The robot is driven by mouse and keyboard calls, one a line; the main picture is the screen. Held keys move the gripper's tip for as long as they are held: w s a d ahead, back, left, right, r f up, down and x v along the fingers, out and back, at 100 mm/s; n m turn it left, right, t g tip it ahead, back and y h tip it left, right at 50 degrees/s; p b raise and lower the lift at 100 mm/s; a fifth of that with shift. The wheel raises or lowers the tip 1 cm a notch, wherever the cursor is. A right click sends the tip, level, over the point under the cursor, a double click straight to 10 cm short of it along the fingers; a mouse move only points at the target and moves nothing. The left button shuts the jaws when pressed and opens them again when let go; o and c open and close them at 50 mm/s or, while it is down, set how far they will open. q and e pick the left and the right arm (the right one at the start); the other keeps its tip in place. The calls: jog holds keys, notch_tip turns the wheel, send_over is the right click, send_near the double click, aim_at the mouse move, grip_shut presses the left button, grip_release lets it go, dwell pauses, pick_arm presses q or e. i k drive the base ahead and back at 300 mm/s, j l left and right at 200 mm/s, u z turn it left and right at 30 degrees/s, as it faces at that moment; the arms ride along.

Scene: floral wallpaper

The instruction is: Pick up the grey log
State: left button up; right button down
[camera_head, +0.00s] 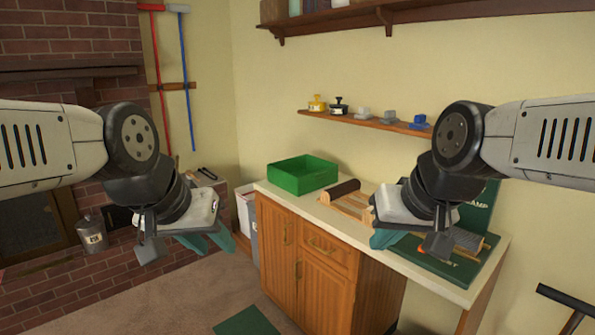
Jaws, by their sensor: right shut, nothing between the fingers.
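I see no log that is clearly grey. A dark, log-shaped cylinder (346,188) lies across a light wooden rack (350,206) on the counter, between my two grippers in the picture. My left gripper (207,242) hangs in the air left of the cabinet, with teal fingers; whether they are apart is hard to see. My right gripper (386,239) is in front of the counter, right of the rack, shut and empty. Its arm hides part of the counter behind it.
A green open box (302,174) stands on the counter (330,216), left of the rack. A dark green case (480,208) is at the right end. Above is a small shelf (370,124) with several stamps. A brick fireplace (85,254) and metal bucket (92,233) are at left.

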aim_at(470, 243)
jog(key=i+l+z, duration=0.1)
jog(key=z, duration=1.05)
jog(key=i+l, duration=0.05)
